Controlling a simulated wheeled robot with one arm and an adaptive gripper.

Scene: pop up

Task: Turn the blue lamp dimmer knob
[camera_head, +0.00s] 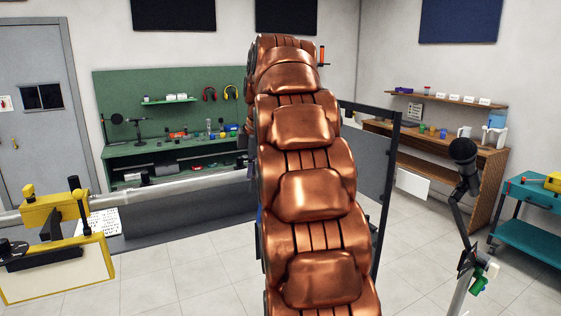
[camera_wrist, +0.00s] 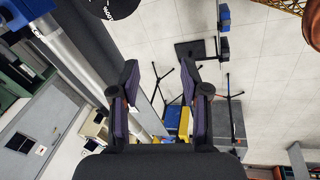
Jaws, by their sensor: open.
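My gripper (camera_wrist: 160,75) is open and empty in the wrist view. Its two dark fingers stand well apart, with pale floor tiles and stands showing between and beyond them. In the head view my copper-coloured arm fills the middle and the gripper cannot be made out. I cannot surely pick out the lamp or its blue dimmer knob in either view. A blue part (camera_wrist: 223,12) shows at the top right of the wrist view, and a blue clamp-like part (camera_wrist: 30,10) at the top left. I cannot tell whether either is the knob. Neither touches the fingers.
A green workbench (camera_head: 165,150) with tools stands at the back left. A yellow clamp (camera_head: 68,215) is at the left on a long grey pipe.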

